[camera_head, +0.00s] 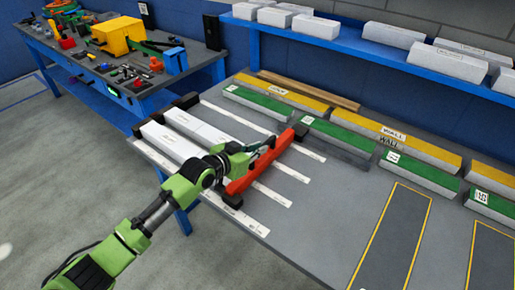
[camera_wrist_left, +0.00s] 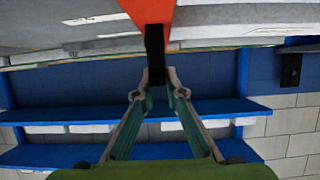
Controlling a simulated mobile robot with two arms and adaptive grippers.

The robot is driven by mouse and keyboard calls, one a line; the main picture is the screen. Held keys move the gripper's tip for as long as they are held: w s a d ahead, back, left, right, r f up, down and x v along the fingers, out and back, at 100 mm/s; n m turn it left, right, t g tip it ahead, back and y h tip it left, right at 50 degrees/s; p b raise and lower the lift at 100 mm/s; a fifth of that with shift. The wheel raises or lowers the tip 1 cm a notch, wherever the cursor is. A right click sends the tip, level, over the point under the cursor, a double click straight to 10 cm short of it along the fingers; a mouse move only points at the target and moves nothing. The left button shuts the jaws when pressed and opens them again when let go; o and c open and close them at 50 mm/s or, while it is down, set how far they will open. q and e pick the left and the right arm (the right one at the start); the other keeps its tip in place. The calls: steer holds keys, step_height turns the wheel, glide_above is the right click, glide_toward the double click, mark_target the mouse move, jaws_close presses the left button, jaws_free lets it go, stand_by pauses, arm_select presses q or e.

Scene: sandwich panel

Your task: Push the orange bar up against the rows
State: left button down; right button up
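The orange bar (camera_head: 243,182) lies slantwise across white strips on the grey table (camera_head: 309,219), with a black piece at each end. It looks red-orange, and its underside shows at the top of the left wrist view (camera_wrist_left: 148,10). Two rows of white blocks (camera_head: 172,142) lie to its left; a gap separates them from the bar, partly hidden by my gripper. My left gripper (camera_head: 268,146) is at the bar's middle. In the left wrist view its fingers (camera_wrist_left: 158,80) close around a black handle (camera_wrist_left: 155,50) on the bar. My right gripper is out of view.
Black stops (camera_head: 186,101) stand at the far left table edge. Green and yellow blocks (camera_head: 258,102) line the table's back, near the bar's far end. A blue shelf (camera_head: 330,42) with white blocks is behind. Yellow-outlined dark areas (camera_head: 395,235) lie clear at right.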

arm_select(q)
steer(key=c, duration=2.1)
jaws_free()
steer(key=shift+w+a, duration=0.15)
steer(key=shift+a, duration=0.1)
steer(key=v, duration=1.2)
steer(key=shift+a+f, duration=0.1)
